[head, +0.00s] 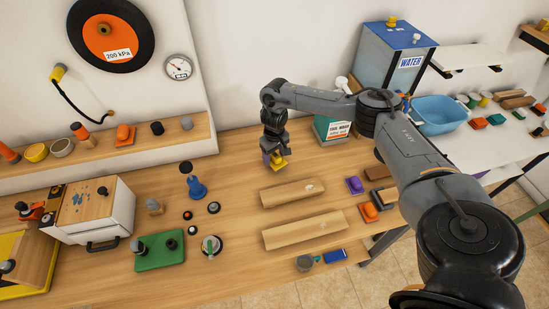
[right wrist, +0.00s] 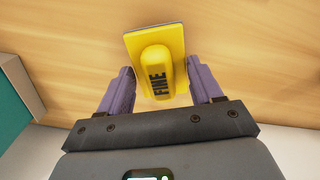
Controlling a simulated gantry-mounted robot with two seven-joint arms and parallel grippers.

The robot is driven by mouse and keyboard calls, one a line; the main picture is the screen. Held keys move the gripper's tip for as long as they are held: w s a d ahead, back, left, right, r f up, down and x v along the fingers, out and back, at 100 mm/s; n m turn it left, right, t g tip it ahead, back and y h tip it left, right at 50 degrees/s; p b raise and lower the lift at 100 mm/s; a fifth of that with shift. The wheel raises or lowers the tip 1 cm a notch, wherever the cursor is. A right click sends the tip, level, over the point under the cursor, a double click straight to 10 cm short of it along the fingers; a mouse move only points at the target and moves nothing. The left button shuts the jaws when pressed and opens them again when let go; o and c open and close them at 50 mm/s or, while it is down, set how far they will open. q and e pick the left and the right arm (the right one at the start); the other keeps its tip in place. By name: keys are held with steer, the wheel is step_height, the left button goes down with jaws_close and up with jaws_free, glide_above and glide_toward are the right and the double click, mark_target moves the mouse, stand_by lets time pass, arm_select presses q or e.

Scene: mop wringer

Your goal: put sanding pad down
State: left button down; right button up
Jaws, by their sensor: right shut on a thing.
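The yellow sanding pad (head: 280,164), with a raised handle marked FINE, is at my right gripper (head: 271,157) near the back of the wooden workbench (head: 232,220). In the right wrist view the pad (right wrist: 158,62) sits between the two purple fingers of my right gripper (right wrist: 162,88), which is shut on its handle. The pad's flat base faces the bench top. I cannot tell whether it touches the wood or hangs just above it. My left gripper is not in view.
Two wooden boards (head: 292,192) (head: 304,230) lie in front of the pad. Purple (head: 354,185) and orange (head: 368,212) pads lie to their right. A teal box (head: 331,129) stands right of the gripper. Bare bench lies left of the pad.

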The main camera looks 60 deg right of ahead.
step_height(320, 180, down, 2)
steer(key=shift+f, duration=0.1)
stand_by(0.4)
steer(key=o, duration=1.1)
steer(key=shift+f, duration=0.1)
